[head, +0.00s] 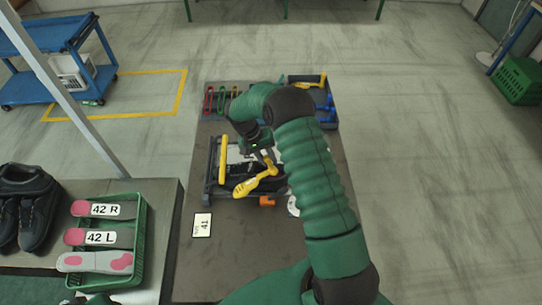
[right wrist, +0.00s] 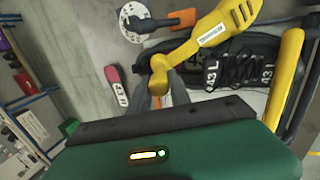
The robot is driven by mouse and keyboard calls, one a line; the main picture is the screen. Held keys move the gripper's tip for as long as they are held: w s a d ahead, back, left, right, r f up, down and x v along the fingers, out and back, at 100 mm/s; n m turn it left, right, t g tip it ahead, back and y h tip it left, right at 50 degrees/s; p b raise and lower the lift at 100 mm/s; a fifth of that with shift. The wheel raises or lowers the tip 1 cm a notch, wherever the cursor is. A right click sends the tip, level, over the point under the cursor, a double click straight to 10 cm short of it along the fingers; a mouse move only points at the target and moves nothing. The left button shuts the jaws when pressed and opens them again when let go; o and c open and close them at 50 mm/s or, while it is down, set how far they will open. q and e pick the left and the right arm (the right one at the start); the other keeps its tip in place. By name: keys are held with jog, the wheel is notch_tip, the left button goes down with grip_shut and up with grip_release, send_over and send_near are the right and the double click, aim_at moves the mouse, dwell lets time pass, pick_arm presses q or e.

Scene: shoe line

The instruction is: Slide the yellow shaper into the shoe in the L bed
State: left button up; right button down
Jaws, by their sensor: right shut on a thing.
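My right gripper (head: 267,160) is shut on the yellow shaper (head: 256,182) and holds it over the bed fixture on the dark table. In the right wrist view, the shaper's narrow knobbed end is at the fingertips (right wrist: 160,84) and its broad, labelled body (right wrist: 212,32) points away to the upper right. A black laced shoe (right wrist: 245,62) marked 43 L lies in the fixture under and beside the shaper. The shaper covers part of the shoe, and I cannot tell whether they touch. My arm hides much of the fixture in the head view. My left gripper is out of view.
A yellow bar (head: 223,158) edges the fixture's left side. A card (head: 202,225) reading 41 lies on the table. A dark bin (head: 328,112) with yellow and blue pieces stands at the back. A green crate (head: 139,240) of insoles is at left.

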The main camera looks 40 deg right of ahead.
aim_at(272, 164)
jog(key=shift+s+f+t, duration=0.25)
jog(key=shift+f+t, duration=0.05)
jog(key=shift+f, duration=0.15)
jog(key=shift+s+d+f+y, duration=0.1)
jog(key=shift+s+f+y, duration=0.05)
jog(key=shift+f+y, duration=0.15)
jog(key=shift+d+f+t+y+b, duration=0.15)
jog(key=shift+d+f+t+y, duration=0.1)
jog(key=shift+f, duration=0.15)
jog(key=shift+d+f+t+y+b, duration=0.15)
jog(key=shift+f+t+y, duration=0.1)
jog(key=shift+f, duration=0.15)
jog(key=shift+d+f, duration=0.1)
jog(key=shift+f, duration=0.55)
jog(key=shift+w+a+r, duration=0.1)
jog(key=shift+w+a, duration=0.1)
jog(key=shift+a, duration=0.15)
jog(key=c, duration=1.2)
grip_release()
jog(key=shift+w, duration=0.1)
jog(key=shift+c, duration=0.2)
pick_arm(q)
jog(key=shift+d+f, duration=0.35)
pick_arm(e)
jog(key=shift+o, duration=0.4)
jog(key=shift+d, duration=0.15)
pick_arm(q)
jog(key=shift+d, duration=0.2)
pick_arm(e)
jog(key=shift+d, duration=0.15)
